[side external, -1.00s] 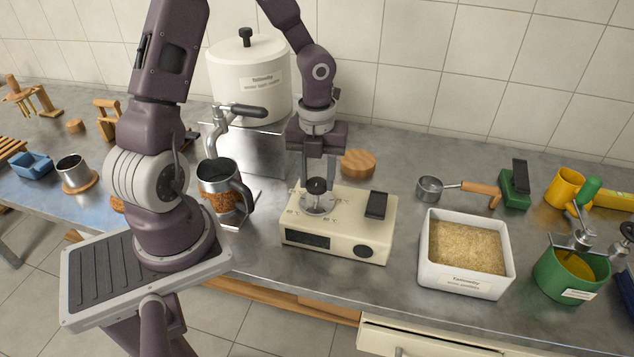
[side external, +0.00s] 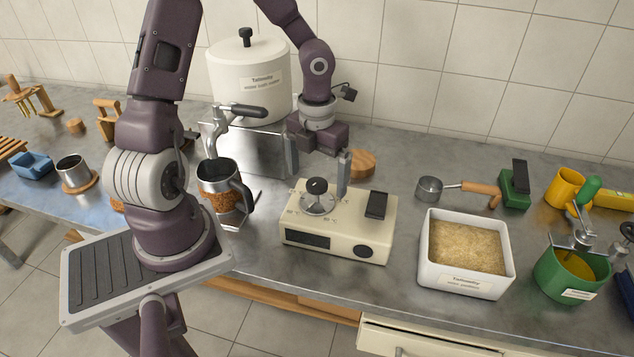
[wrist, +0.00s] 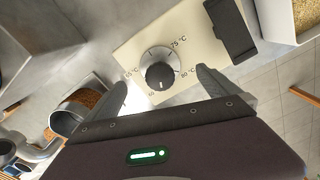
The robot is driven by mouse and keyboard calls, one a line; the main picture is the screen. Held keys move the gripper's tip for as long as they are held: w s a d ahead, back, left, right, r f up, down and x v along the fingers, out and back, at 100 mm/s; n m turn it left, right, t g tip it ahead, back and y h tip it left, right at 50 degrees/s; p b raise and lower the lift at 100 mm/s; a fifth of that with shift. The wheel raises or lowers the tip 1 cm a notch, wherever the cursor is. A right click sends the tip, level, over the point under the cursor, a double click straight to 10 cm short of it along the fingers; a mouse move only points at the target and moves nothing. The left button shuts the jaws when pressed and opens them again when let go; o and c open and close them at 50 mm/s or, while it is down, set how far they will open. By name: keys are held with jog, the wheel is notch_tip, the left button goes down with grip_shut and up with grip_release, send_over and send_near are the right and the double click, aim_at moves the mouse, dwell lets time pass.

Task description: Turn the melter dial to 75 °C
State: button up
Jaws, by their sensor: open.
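The cream melter unit (side external: 340,242) stands on the counter, with a dark display on its front. Its dial (side external: 317,187) is a black knob on a silver disc on top. In the wrist view the dial (wrist: 160,75) has printed marks around it, including 65, 75 and 80 °C. A small pale mark shows low on the knob, but I cannot tell the exact setting. My gripper (side external: 318,166) is open and empty, above and behind the dial. In the wrist view its fingers lie apart on either side of the dial, not touching it.
A black-topped block (side external: 377,205) sits on the unit right of the dial. A white tub (side external: 465,282) stands to the right. A wooden disc (side external: 362,163) lies behind.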

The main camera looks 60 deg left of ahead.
aim_at(316, 183)
notch_tip(316, 183, up, 6)
dwell(0.4)
jog(key=shift+s+d+r+n, duration=0.1)
jog(key=shift+s+r+n, duration=0.15)
jog(key=shift+n, duration=0.15)
jog(key=s+d+r+n+t, duration=0.2)
jog(key=s+d+r+n, duration=0.3)
jog(key=n, duration=1)
jog(key=s+d+r+n+t, duration=0.3)
jog(key=s+r+n, duration=0.5)
jog(key=n, duration=0.7)
jog(key=shift+s+d+r+t, duration=0.15)
jog(key=shift+s+d+t, duration=0.25)
jog(key=shift+d, duration=0.5)
